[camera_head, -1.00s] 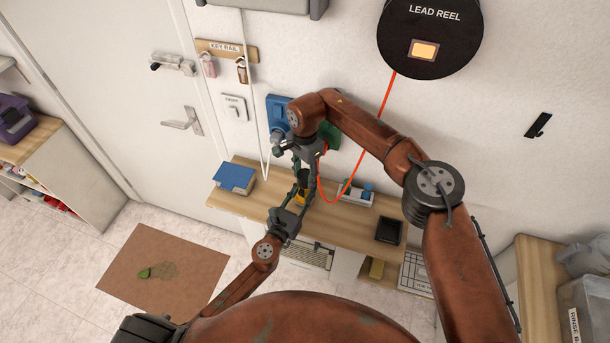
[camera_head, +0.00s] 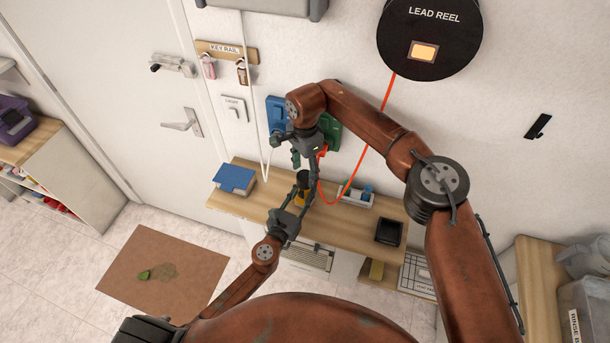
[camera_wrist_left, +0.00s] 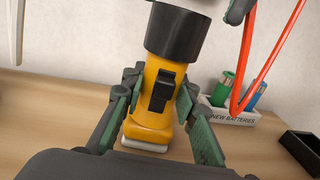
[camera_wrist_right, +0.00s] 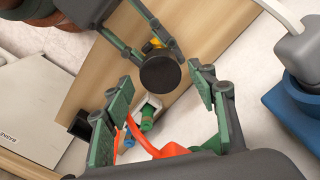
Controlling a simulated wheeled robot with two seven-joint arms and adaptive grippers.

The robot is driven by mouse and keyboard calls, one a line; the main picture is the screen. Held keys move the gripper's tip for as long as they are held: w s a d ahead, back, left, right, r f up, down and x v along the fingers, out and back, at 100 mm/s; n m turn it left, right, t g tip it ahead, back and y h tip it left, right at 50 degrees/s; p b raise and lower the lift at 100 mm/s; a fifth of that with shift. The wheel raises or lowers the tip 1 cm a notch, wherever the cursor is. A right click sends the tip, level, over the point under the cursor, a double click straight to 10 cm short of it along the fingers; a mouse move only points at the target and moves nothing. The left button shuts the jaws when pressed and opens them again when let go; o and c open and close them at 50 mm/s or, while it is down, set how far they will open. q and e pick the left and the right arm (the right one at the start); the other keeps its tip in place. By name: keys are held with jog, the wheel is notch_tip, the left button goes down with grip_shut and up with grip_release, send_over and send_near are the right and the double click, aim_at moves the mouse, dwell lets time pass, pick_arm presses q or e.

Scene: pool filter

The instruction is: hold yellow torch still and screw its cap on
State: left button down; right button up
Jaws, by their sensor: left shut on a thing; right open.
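The yellow torch (camera_wrist_left: 150,110) stands upright over the shelf, with a black switch on its side. Its black top (camera_wrist_left: 178,32) appears as a dark round disc in the right wrist view (camera_wrist_right: 160,74); I cannot tell whether this is the cap or how tightly it sits. My left gripper (camera_wrist_left: 157,100) is shut around the torch body, a finger on each side. My right gripper (camera_head: 298,160) is open and empty, above and apart from the torch top; its spread fingers (camera_wrist_right: 165,102) show either side below the disc in the right wrist view.
A red lead (camera_head: 362,155) hangs from the lead reel (camera_head: 430,35) and loops close by my right gripper. A new-batteries tray (camera_wrist_left: 232,115), a blue book (camera_head: 234,178) and a dark tray (camera_head: 389,232) are on the wooden shelf (camera_head: 345,227). A white cable hangs left.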

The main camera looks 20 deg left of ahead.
jog(key=shift+r, duration=1.5)
notch_tip(320, 180, up, 7)
jog(key=shift+r, duration=0.15)
pick_arm(q)
jog(key=c, duration=1.5)
grip_release()
jog(key=shift+o, duration=0.2)
jog(key=s, duration=0.4)
jog(key=s+a, duration=0.1)
jog(key=s, duration=0.3)
jog(key=s+a, duration=0.1)
jog(key=s, duration=0.3)
jog(key=shift+w, duration=0.1)
